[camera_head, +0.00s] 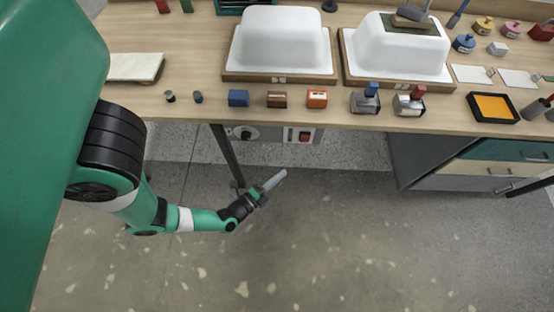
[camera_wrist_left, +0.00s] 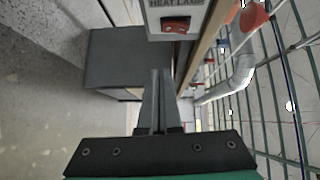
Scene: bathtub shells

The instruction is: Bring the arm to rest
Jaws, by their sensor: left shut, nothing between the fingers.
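My left arm comes in from the left in the head view and reaches low over the floor in front of the workbench. My left gripper (camera_head: 275,181) is shut and empty, in free air below the bench's front edge, pointing up and right. In the left wrist view its two fingers (camera_wrist_left: 160,75) lie together with nothing between them. My right gripper does not show in either view.
Two white tub shells (camera_head: 280,42) (camera_head: 400,50) stand on wooden bases on the workbench (camera_head: 200,78). Small blocks line its front. A black tray with an orange inside (camera_head: 493,107) lies right. The floor (camera_head: 330,240) is clear.

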